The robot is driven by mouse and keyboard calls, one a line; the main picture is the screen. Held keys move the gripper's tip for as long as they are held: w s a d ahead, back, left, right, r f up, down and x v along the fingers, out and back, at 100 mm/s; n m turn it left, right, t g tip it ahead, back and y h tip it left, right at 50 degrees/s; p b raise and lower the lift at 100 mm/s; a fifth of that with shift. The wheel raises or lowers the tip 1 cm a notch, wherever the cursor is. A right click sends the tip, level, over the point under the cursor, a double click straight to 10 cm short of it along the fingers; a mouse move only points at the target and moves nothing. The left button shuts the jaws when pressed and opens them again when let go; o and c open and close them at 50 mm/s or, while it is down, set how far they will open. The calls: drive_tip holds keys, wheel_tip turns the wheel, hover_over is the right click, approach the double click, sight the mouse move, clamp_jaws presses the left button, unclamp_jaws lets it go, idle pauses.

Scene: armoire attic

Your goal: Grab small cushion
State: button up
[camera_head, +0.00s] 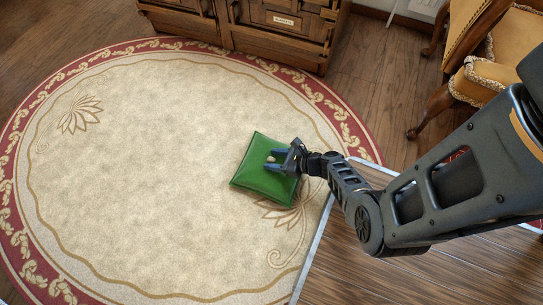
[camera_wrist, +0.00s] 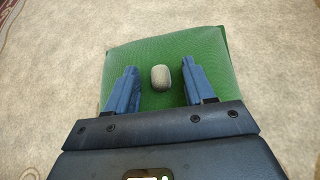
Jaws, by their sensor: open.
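A green square cushion (camera_head: 262,182) lies on the rug, right of its middle, in the head view. It also fills the centre of the wrist view (camera_wrist: 165,48). A small rounded grey-beige object (camera_wrist: 160,78) shows against the cushion, between the fingers. My gripper (camera_head: 268,160) is over the cushion, with its two blue fingers apart, one on each side of the small object. In the wrist view my gripper (camera_wrist: 159,72) holds nothing. I cannot tell whether the fingertips touch the cushion. My gripper hides the cushion's near edge in the wrist view.
An oval beige rug (camera_head: 150,150) with a red border covers much of the floor. A wooden cabinet (camera_head: 280,40) stands at the back. A yellow upholstered chair (camera_head: 500,55) is at upper right. A wooden surface with a pale edge (camera_head: 400,265) is at lower right.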

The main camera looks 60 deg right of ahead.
clamp_jaws()
idle(0.5)
idle(0.3)
